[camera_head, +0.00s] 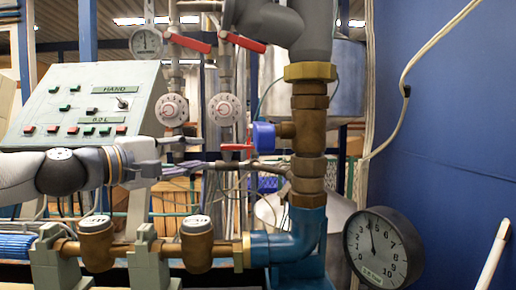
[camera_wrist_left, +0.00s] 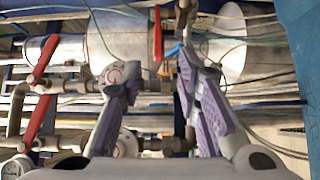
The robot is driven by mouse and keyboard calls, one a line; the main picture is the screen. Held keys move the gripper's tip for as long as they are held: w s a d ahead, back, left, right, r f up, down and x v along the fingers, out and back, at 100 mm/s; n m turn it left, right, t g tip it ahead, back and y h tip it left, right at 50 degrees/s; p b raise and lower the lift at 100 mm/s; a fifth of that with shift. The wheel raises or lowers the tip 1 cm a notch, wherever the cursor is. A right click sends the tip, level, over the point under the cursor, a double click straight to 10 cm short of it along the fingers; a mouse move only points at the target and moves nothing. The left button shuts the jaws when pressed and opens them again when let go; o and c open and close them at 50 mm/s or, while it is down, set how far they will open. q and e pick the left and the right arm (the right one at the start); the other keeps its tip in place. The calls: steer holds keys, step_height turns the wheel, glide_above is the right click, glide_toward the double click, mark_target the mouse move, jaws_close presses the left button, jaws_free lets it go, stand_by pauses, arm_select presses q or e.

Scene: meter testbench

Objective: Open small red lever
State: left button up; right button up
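The small red lever (camera_head: 237,147) sits on a pipe fitting just left of the blue round cap (camera_head: 264,137). In the left wrist view the small red lever (camera_wrist_left: 157,34) stands upright in the picture, in the gap beyond my fingertips. My left gripper (camera_head: 203,155) reaches in from the left, with its fingers pointing right toward the lever. In the left wrist view my left gripper (camera_wrist_left: 152,70) has its two grey-purple fingers spread apart, with nothing held between them. I see no contact with the lever. My right gripper is not in view.
Two larger red levers (camera_head: 188,42) (camera_head: 243,42) sit above white dials (camera_head: 171,110) (camera_head: 223,108). A thick brass pipe (camera_head: 309,130) stands right of the small lever. A control panel (camera_head: 85,105) is at left. Brass meters (camera_head: 197,245) lie below the arm. A gauge (camera_head: 382,248) is lower right.

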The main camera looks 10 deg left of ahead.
mark_target(227, 149)
arm_select(q)
steer(key=b+x, duration=0.2)
steer(key=x, duration=0.8)
steer(key=shift+w+f, duration=0.1)
steer(key=shift+w, duration=0.05)
steer(key=shift+w+d, duration=0.25)
steer(key=shift+w, duration=0.1)
jaws_close()
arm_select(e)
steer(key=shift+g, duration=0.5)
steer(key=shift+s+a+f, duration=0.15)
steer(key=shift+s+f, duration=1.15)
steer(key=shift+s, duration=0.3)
